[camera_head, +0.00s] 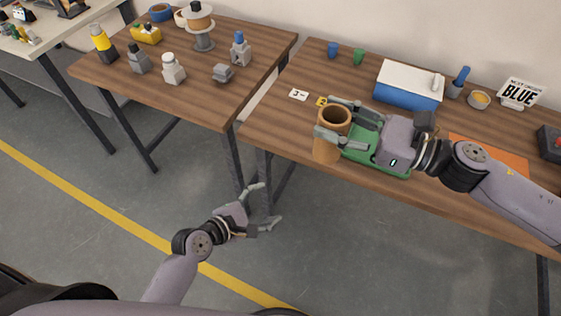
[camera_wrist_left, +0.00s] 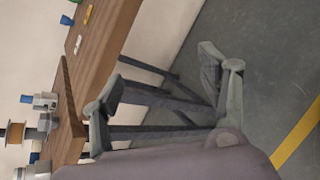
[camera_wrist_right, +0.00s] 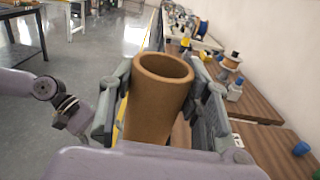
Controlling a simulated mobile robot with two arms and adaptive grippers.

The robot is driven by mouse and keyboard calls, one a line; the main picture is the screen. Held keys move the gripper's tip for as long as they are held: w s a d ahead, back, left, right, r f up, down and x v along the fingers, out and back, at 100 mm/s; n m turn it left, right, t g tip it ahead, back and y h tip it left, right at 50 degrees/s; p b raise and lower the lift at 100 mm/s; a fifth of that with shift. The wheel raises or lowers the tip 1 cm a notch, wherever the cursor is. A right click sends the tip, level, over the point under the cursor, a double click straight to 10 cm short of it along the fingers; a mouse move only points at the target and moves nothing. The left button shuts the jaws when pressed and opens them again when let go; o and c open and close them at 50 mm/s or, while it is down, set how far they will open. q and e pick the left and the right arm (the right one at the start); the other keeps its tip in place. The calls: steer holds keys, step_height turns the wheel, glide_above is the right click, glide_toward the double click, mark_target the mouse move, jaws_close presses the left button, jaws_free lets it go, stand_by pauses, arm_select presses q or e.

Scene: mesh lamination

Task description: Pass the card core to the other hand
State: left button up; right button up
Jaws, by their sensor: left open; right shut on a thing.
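The card core is a brown hollow tube (camera_head: 328,148), held upright over the front edge of the right table in the head view. My right gripper (camera_head: 338,120) is shut on it, with one finger on each side. In the right wrist view the card core (camera_wrist_right: 158,100) stands between the fingers of my right gripper (camera_wrist_right: 160,95), its open top showing. My left gripper (camera_head: 263,208) is open and empty, lower and to the left, over the floor in front of the tables. The left wrist view shows its fingers (camera_wrist_left: 165,90) spread with nothing between them.
The left table (camera_head: 180,95) holds bottles and a spool. The floor around my left gripper is clear.

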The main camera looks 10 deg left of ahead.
arm_select(q)
steer(key=s+d+r+n+t+h, duration=0.1)
steer(key=s+d+r+n+h, duration=0.15)
steer(key=r, duration=1.05)
steer(key=s+d+r+n+t+h, duration=0.1)
steer(key=s+d+r+n+h, duration=0.2)
steer(key=r, duration=0.9)
steer(key=x, duration=1.2)
steer(key=shift+w+r+h, duration=0.35)
steer(key=shift+w, duration=0.05)
steer(key=shift+c, duration=0.2)
steer(key=c, duration=1.2)
steer(key=shift+c, duration=0.2)
arm_select(e)
steer(key=o, duration=1.2)
steer(key=shift+o, duration=0.2)
